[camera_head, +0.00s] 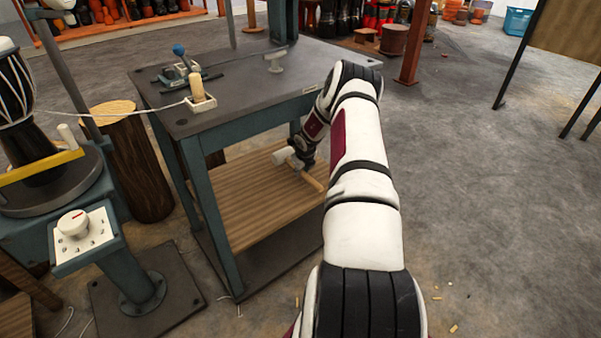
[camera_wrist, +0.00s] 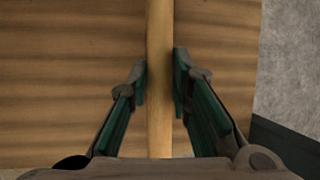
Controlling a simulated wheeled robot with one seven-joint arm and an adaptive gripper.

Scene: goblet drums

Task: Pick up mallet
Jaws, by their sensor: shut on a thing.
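The mallet's pale wooden handle (camera_wrist: 159,40) runs vertically through the middle of the wrist view, over the wooden lower shelf (camera_wrist: 70,100). My gripper (camera_wrist: 159,82) has its green-padded fingers on both sides of the handle and is shut on it. In the head view my gripper (camera_head: 297,160) is low beside the workbench, above the shelf and partly hidden by my arm. The mallet's pale head (camera_head: 283,157) shows just left of the gripper, and its handle (camera_head: 314,183) sticks out to the lower right. Whether the mallet touches the shelf cannot be told.
The grey metal workbench top (camera_head: 220,95) is above and behind my gripper, with a teal leg (camera_head: 207,210) to the left. A control box (camera_head: 85,238) on a post and a log (camera_head: 135,165) stand left. The grey floor on the right is clear.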

